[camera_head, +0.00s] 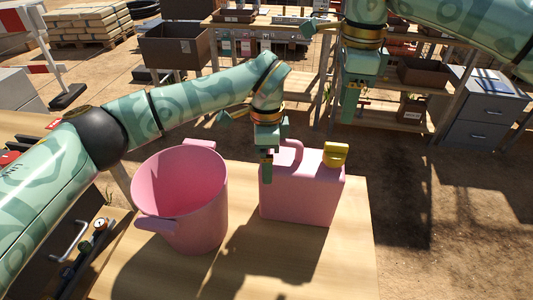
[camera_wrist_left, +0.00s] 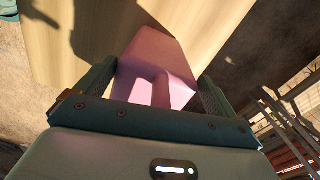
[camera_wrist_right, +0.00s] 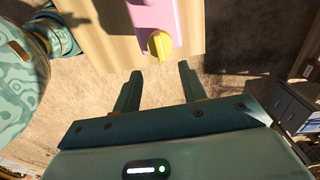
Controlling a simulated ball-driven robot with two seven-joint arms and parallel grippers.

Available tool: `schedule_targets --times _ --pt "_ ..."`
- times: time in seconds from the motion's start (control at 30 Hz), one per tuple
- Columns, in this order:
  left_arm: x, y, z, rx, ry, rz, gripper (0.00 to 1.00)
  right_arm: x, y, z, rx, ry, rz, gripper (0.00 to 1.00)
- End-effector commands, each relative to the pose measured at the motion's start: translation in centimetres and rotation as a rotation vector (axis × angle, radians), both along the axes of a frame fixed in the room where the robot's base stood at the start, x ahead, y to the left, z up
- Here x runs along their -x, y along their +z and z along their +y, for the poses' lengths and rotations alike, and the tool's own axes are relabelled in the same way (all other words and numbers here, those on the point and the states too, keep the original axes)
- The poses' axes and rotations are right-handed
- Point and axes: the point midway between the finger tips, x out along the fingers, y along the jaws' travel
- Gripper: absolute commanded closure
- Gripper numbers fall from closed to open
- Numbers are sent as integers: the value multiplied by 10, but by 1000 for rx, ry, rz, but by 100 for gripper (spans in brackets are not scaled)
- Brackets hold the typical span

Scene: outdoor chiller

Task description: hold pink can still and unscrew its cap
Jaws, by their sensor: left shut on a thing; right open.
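The pink can (camera_head: 300,196) stands upright on the wooden table, with a handle loop on top. Its yellow cap (camera_head: 336,155) sits at its right end, and also shows in the right wrist view (camera_wrist_right: 160,44). My left gripper (camera_head: 268,168) is shut on the can at its left end. In the left wrist view its fingers (camera_wrist_left: 155,78) lie on either side of the can. My right gripper (camera_head: 349,108) hangs above the cap, apart from it. In the right wrist view its fingers (camera_wrist_right: 160,75) are open and empty, with the cap beyond the tips.
A pink bucket (camera_head: 188,215) stands on the table (camera_head: 300,265) left of the can, under my left arm. The table's right edge is close to the can. Behind are a shelf bench, a dark bin (camera_head: 174,48) and a grey drawer cabinet (camera_head: 484,112).

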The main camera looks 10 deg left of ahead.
Motion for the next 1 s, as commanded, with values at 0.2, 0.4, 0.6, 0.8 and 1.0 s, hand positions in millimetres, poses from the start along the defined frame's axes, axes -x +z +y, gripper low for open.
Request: schedule_targets --times 0.2,0.4,0.6,0.8,1.0 --pt "0 1 0 1 0 -1 74 1 -30 0 0 2 4 58" --pt "0 1 0 1 0 -1 74 0 -62 0 1 4 1 58" --pt "0 1 0 1 0 -1 74 0 -86 0 1 2 0 58" --pt "0 1 0 1 0 -1 74 0 -96 0 0 3 -1 58" --pt "0 1 0 1 0 -1 74 0 -97 0 1 3 0 58"
